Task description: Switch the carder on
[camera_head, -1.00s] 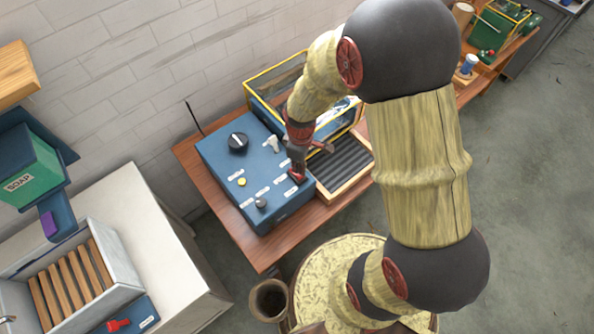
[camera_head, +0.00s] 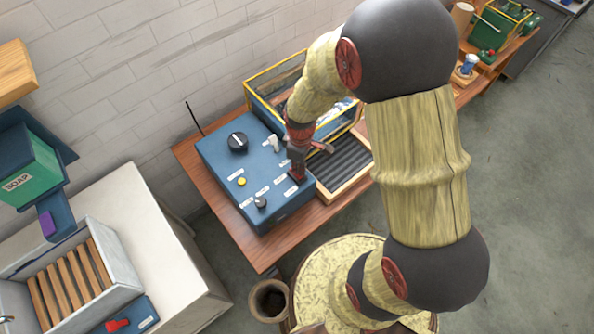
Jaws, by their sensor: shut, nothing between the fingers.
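The carder's blue control box (camera_head: 222,160) stands on a wooden table. Its top carries a large black dial (camera_head: 238,142), a light grey toggle (camera_head: 275,143), a yellow button (camera_head: 241,182), a small dark knob (camera_head: 261,202) and several white labels. My gripper (camera_head: 297,176) is shut and empty, pointing down at the right edge of the box top. Its fingertips are at or just over the surface there; I cannot tell if they touch. Whatever control lies under the fingertips is hidden. A yellow-framed clear housing (camera_head: 262,82) stands behind the box, partly hidden by my arm.
A dark ribbed tray (camera_head: 345,163) adjoins the box on the right. At left are a slatted basin (camera_head: 120,253), a red switch (camera_head: 117,325) and a green soap box (camera_head: 30,173). The floor at right is clear.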

